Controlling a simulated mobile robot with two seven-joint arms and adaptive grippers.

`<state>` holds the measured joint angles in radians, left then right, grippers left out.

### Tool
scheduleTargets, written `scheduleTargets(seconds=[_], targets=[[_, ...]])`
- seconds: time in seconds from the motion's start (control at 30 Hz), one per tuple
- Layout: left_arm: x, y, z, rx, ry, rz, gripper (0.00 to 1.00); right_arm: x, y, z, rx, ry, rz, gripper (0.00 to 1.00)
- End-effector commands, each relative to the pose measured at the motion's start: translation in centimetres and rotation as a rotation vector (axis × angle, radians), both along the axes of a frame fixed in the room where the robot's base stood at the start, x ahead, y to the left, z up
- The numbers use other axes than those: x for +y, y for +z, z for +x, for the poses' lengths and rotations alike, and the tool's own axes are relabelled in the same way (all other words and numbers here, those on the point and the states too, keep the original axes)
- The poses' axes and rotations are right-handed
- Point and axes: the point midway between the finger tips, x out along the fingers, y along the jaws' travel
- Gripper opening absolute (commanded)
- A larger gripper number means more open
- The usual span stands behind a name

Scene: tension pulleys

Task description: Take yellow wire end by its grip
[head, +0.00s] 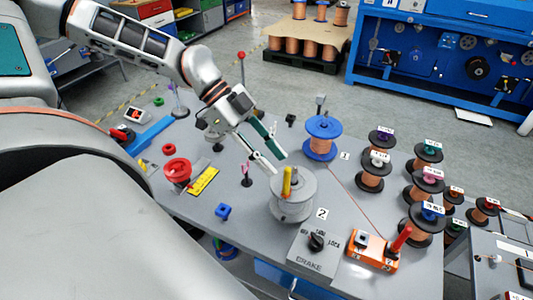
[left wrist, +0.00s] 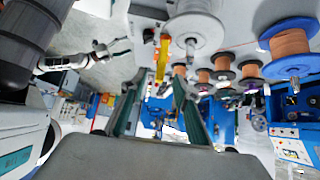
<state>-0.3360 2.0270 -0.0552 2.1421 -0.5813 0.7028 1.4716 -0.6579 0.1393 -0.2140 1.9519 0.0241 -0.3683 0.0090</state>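The yellow grip (head: 287,181) stands upright at the grey spool (head: 292,203) near the middle of the table. It also shows in the left wrist view (left wrist: 163,55), ahead of the fingertips. My left gripper (head: 279,165) is open and empty, its fingers pointing down toward the yellow grip. The fingertips are just above and behind the grip in the head view; I cannot tell the exact gap. In the left wrist view the green-sided fingers (left wrist: 159,82) are spread, with the grip roughly in line between them. The wire at the yellow grip is too small to make out.
A blue-flanged copper spool (head: 322,138) stands behind the grey one, and several copper spools (head: 376,172) stand to the right. A brake box (head: 315,248) and an orange block with a red lever (head: 374,250) are in front. A red knob device (head: 177,171) is on the left.

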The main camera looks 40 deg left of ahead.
Motion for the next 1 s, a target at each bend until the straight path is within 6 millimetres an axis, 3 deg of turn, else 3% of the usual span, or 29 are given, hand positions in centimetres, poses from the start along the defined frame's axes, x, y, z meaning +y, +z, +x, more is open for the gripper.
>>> scheduleTargets(seconds=[0.03, 0.5, 1.0], targets=[[-0.4, -0.9, 0.1, 0.002, -0.001, 0.0, 0.31, 0.0, -0.9, 0.0, 0.002, 0.0, -0.001, 0.68], [-3.4, -4.0, 0.8, 0.004, -0.001, 0.001, 0.31, -0.4, -4.7, -0.1, 0.01, 0.003, -0.019, 0.68], [-4.2, -4.2, 1.0, -0.002, -0.001, 0.0, 0.31, -0.9, -4.0, 1.3, -0.022, 0.0, -0.033, 0.68]])
